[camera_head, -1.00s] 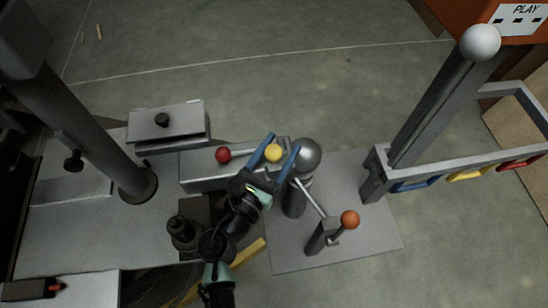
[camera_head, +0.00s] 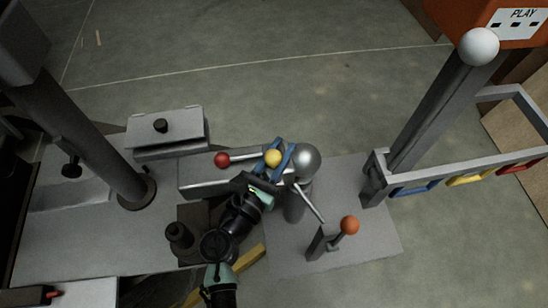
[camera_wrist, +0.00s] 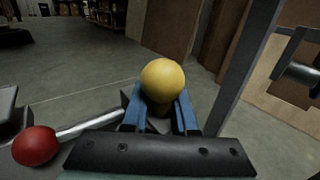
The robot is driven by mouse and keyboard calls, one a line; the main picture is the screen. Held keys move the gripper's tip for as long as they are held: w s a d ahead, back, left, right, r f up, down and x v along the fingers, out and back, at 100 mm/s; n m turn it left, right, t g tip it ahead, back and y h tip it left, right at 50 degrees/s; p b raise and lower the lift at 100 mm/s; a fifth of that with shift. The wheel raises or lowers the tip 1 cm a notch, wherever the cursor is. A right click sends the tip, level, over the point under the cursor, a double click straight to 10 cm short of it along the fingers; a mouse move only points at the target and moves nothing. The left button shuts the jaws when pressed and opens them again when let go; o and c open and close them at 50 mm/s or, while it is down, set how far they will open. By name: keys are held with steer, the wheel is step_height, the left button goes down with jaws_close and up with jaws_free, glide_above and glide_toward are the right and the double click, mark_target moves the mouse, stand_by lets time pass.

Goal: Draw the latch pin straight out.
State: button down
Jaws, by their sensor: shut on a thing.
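A yellow ball knob (camera_head: 273,158) sits at the grey block's right end, beside a large grey sphere-topped post (camera_head: 306,160). It looks like the head of the latch pin, but its shaft is mostly hidden. My gripper (camera_head: 284,146) has its blue fingers closed in on it. In the wrist view the yellow knob (camera_wrist: 162,80) stands above and between the two blue fingers (camera_wrist: 160,112), which are shut on the part just under it. A red ball knob (camera_head: 222,160) on a silver rod lies to the left; it also shows in the wrist view (camera_wrist: 35,146).
An orange-knobbed lever (camera_head: 349,225) stands right of my gripper, with a silver rod (camera_head: 309,203) slanting from the post towards it. A tall post with a white ball (camera_head: 479,46) and a rail with coloured handles (camera_head: 467,178) stand further right. Open floor lies behind.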

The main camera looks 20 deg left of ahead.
step_height(320, 180, up, 9)
steer(key=p, duration=0.6)
steer(key=shift+f+b, duration=0.45)
steer(key=shift+f, duration=0.1)
steer(key=shift+f, duration=0.25)
steer(key=shift+r, duration=0.15)
step_height(320, 180, up, 4)
steer(key=p, duration=0.4)
stand_by(0.6)
